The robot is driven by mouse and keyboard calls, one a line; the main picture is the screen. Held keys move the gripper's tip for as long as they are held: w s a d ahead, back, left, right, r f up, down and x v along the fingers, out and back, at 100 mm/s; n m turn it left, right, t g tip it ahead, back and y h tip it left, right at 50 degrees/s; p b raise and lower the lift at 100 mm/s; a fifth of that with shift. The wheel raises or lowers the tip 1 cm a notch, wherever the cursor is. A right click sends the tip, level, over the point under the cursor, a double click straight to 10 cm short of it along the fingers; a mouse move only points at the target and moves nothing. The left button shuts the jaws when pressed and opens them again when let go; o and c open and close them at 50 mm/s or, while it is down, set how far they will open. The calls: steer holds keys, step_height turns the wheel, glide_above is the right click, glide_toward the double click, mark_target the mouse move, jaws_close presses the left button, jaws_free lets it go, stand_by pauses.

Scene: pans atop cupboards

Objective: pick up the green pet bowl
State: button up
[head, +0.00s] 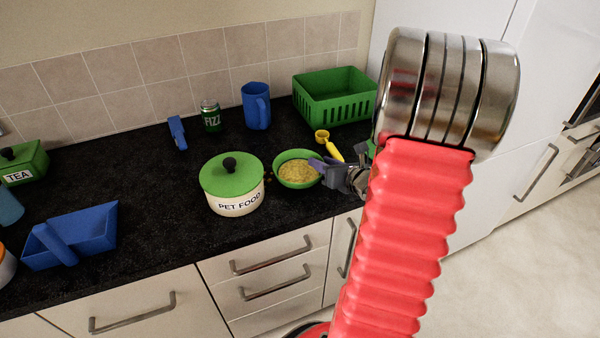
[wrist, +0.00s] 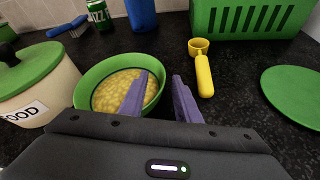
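The green pet bowl (head: 283,182) stands on the dark worktop, filled with yellowish food. It also shows in the wrist view (wrist: 86,92). My gripper (head: 318,167) is at the bowl's right side. In the wrist view my gripper (wrist: 159,76) has its two purple fingers spread apart. The left finger reaches over the food inside the bowl and the right finger is outside the right rim, so the rim appears to lie between them. I cannot tell whether either finger touches the bowl. The near right part of the bowl is hidden behind my gripper.
The pet food pot (head: 232,185) stands close left of the bowl. A yellow scoop (wrist: 204,72) and a flat green disc (wrist: 294,92) lie to the right. Behind are a green basket (head: 335,97), a blue jug (head: 256,105) and a fizz can (head: 210,116).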

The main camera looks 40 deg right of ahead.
steer(key=shift+x, duration=0.85)
steer(key=shift+c, duration=0.2)
jaws_close()
